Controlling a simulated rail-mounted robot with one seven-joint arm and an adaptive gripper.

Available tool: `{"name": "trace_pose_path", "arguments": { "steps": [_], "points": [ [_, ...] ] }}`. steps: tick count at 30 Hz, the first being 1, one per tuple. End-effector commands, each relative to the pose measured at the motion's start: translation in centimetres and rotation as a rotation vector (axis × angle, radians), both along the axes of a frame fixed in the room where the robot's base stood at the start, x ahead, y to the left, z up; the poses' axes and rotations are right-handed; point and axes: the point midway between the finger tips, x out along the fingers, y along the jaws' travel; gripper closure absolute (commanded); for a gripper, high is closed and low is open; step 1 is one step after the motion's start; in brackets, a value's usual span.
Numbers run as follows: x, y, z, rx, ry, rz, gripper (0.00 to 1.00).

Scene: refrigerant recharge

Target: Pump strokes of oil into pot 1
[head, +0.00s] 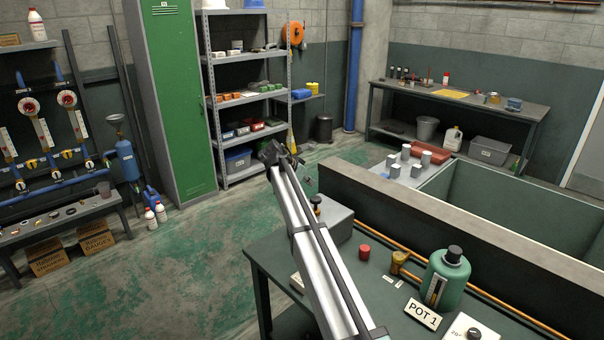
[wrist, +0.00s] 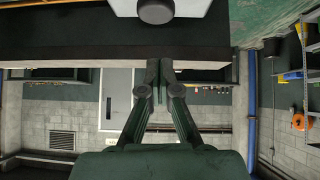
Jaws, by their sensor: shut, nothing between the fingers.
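Pot 1 is a green canister (head: 447,280) with a black cap and a pale gauge strip, upright on the dark bench. Its "POT 1" plate (head: 422,314) lies in front. My gripper (wrist: 160,68) is shut and empty in the wrist view, its fingertips together. I cannot tell whether either is the oil pump. A dark round knob (wrist: 156,11) on a pale block shows at the wrist view's top.
A red cap (head: 365,252) and a brass fitting (head: 398,262) stand left of the pot. A pale block with a black knob (head: 473,333) is at the lower right. A copper pipe and low wall (head: 440,225) run behind.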

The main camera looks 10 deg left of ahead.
Motion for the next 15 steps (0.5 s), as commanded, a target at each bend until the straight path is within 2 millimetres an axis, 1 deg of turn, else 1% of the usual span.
{"name": "trace_pose_path", "arguments": {
  "steps": [1, 4, 9, 15],
  "points": [
    [0.6, -0.5, -0.4, -0.001, 0.002, -0.002, 1.0],
    [1.6, -1.3, -1.8, -0.001, 0.002, -0.001, 1.0],
    [1.2, -1.3, -4.1, 0.0, 0.001, 0.001, 1.0],
    [1.2, -1.3, -5.5, 0.0, 0.0, 0.0, 1.0]
  ]
}}
